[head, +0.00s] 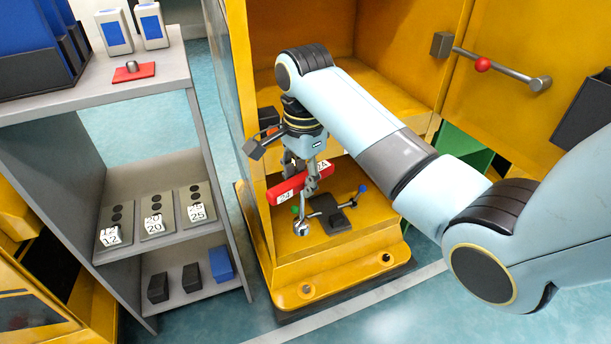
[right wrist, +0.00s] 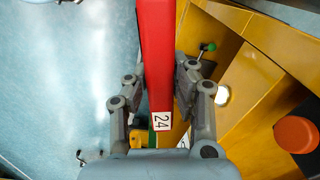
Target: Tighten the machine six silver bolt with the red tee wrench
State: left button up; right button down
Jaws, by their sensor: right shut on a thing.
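The red tee wrench (head: 287,190) has a red bar handle with a white "24" label, held level above the yellow machine's lower ledge. My right gripper (head: 307,180) is shut on this bar; in the right wrist view its fingers (right wrist: 158,85) sit on both sides of the red bar (right wrist: 156,50). A silver shank runs down from the bar to a round silver end (head: 301,229) at the ledge. I cannot tell there where the wrench ends and the bolt begins, or whether they are engaged. My left gripper is not in view.
A dark clamp (head: 331,214) with blue and green knobs stands just right of the shank.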

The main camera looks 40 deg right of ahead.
pick_arm(q)
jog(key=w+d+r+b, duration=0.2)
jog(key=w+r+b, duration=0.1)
jog(key=b, duration=0.7)
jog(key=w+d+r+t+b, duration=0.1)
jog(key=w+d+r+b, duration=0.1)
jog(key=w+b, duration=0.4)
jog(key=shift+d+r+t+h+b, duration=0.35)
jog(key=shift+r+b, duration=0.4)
jog(key=shift+b, duration=1.55)
pick_arm(e)
notch_tip(320, 180, down, 33)
jog(key=w+d+n, duration=0.2)
jog(key=n, duration=0.6)
jog(key=shift+w+d+r+n, duration=0.2)
jog(key=shift+w+d+n, duration=0.05)
jog(key=shift+d+n, duration=0.15)
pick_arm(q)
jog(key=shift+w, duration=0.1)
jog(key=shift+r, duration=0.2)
pick_arm(e)
jog(key=shift+f, duration=0.7)
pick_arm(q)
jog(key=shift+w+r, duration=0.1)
